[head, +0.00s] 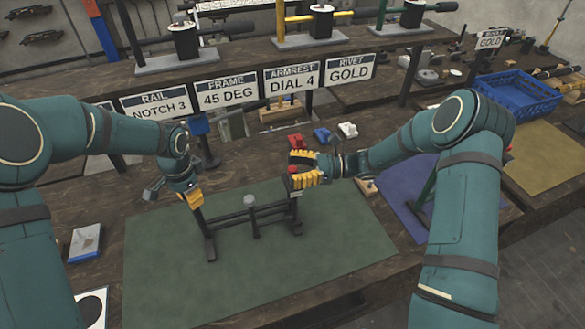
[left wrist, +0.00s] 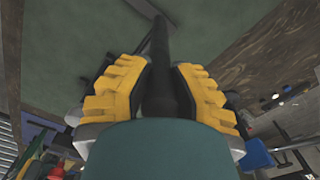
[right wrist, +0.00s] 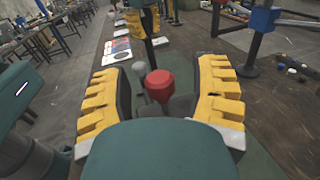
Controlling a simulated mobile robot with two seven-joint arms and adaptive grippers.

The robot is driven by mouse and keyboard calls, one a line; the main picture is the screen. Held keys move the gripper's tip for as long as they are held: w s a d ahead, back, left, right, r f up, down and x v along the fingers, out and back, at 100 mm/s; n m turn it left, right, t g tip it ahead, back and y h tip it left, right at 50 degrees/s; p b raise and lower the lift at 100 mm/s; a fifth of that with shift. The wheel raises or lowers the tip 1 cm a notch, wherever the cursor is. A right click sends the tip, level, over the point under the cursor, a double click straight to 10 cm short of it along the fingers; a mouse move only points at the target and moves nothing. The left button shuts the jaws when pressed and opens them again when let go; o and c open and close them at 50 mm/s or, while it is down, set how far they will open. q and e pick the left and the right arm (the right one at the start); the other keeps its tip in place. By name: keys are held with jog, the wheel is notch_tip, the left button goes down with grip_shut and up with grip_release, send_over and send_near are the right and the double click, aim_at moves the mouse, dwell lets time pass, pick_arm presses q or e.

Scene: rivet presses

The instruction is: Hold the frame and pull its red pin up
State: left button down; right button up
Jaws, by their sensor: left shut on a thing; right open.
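The dark metal frame (head: 270,211) stands upright on the green mat (head: 160,270), with two posts, a crossbar and a grey knob near its middle. My left gripper (head: 193,197) is shut on the top of the frame's left post; in the left wrist view the dark post (left wrist: 160,80) sits between the yellow fingers. The red pin (right wrist: 160,85) shows its round head between the fingers of my right gripper (right wrist: 161,95), with a gap on each side. In the head view the right gripper (head: 299,169) is at the top of the right post and partly hides the pin.
Small red (head: 296,141), blue (head: 321,135) and white (head: 347,129) parts lie behind the right gripper. A shelf with signs (head: 227,94) and presses runs along the back. A blue crate (head: 518,95) stands at right. The mat's front is clear.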

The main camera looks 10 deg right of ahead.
jog(key=s+d, duration=0.2)
jog(key=d, duration=0.9)
jog(key=shift+d, duration=0.2)
